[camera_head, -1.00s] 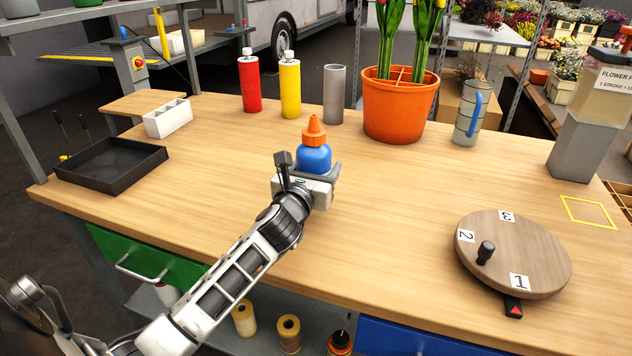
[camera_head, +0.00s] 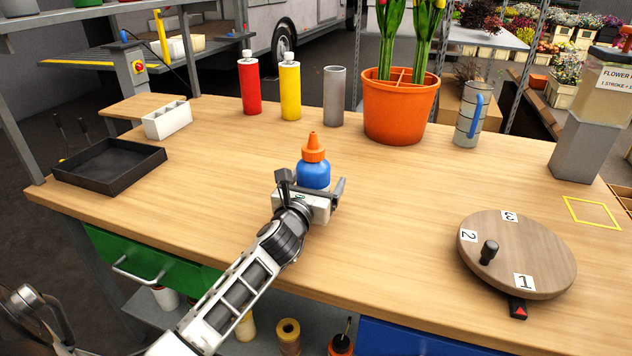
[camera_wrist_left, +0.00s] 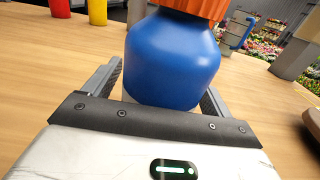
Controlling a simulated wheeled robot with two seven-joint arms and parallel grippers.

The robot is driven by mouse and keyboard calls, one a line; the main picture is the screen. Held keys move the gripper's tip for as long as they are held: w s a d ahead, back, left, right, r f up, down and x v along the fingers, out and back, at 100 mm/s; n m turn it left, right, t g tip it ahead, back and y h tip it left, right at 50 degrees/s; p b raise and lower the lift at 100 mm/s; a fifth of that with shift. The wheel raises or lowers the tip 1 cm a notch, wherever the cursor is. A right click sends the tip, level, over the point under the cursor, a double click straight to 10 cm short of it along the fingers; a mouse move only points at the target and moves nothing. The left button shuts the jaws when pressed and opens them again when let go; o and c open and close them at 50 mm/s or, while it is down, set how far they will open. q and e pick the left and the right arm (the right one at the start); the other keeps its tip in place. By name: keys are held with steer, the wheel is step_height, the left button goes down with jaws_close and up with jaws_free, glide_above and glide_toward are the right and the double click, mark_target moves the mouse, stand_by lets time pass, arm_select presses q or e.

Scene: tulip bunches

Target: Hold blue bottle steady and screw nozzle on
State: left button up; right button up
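The blue bottle (camera_head: 313,174) stands upright near the middle of the wooden table, with the orange nozzle (camera_head: 313,150) upright on its top. How tightly the nozzle sits cannot be seen. My left gripper (camera_head: 314,187) is low at the bottle from the near side, one finger on each side of it. In the left wrist view, the blue bottle (camera_wrist_left: 172,60) stands between the fingers, with a narrow gap showing beside it, so the gripper looks open. The lower edge of the orange nozzle (camera_wrist_left: 195,8) shows at the top there. My right gripper is out of view.
Red (camera_head: 249,85) and yellow (camera_head: 290,90) bottles, a grey cylinder (camera_head: 334,97), an orange tulip pot (camera_head: 398,112) and a jug (camera_head: 470,122) stand behind. A numbered turntable (camera_head: 540,250) is at right, a black tray (camera_head: 110,165) at left. Table around the bottle is clear.

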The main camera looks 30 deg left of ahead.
arm_select(q)
steer(key=shift+r, duration=0.15)
steer(key=v, duration=1.1)
steer(key=shift+s+p, duration=0.3)
steer(key=shift+s, duration=0.2)
